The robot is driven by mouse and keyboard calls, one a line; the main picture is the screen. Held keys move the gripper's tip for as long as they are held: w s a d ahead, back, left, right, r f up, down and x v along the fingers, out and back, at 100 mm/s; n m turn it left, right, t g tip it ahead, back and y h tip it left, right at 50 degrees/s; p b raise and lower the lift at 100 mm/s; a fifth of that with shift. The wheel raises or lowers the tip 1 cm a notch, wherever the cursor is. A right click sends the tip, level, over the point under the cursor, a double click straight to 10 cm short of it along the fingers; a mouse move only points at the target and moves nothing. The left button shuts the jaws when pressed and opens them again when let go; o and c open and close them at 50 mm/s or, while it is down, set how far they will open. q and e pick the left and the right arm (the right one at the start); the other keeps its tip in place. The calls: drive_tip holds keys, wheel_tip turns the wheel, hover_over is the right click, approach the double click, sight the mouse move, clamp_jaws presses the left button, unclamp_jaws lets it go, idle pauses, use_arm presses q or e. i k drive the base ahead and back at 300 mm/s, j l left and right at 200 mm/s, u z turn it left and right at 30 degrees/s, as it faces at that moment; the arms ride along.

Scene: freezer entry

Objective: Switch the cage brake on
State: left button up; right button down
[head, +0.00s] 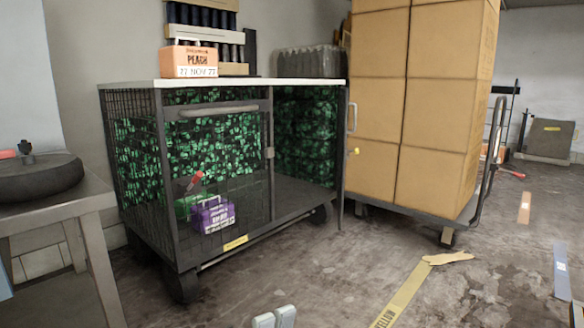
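The cage (264,108) is a dark wire-mesh trolley on castors, standing left of centre with a pale top board. Its mesh front has a grey horizontal handle bar (220,111), and a yellow label (236,243) sits on the lower front edge. A front castor (181,285) shows at the near left corner. I cannot make out a brake lever or its setting. My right gripper is not in view.
A peach box (189,63) stands on the cage; a purple box (212,215) and red-handled item (195,181) are inside. A trolley of cartons (410,110) stands right, a metal table (60,208) left. A yellow floor strip (403,295) crosses open floor.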

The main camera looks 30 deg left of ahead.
sight(195, 181)
drive_tip(key=i+l+z, duration=0.2)
drive_tip(key=i, duration=0.15)
drive_tip(key=i+l+z, duration=0.2)
drive_tip(key=i, duration=0.2)
drive_tip(key=i+j+u, duration=0.1)
drive_tip(key=i+u, duration=0.55)
drive_tip(key=u, duration=0.15)
drive_tip(key=i+l+u, duration=0.15)
drive_tip(key=i+u, duration=0.25)
drive_tip(key=i+j+u, duration=0.1)
drive_tip(key=i+u, duration=0.15)
drive_tip(key=u, duration=0.25)
drive_tip(key=i+u, duration=0.2)
drive_tip(key=u, duration=0.3)
drive_tip(key=i+l+u, duration=0.15)
drive_tip(key=u, duration=0.3)
drive_tip(key=i+l+u, duration=0.2)
drive_tip(key=u, duration=0.3)
drive_tip(key=i+l+u, duration=0.25)
drive_tip(key=u, duration=0.25)
drive_tip(key=i+l+u, duration=0.4)
drive_tip(key=l+u, duration=0.15)
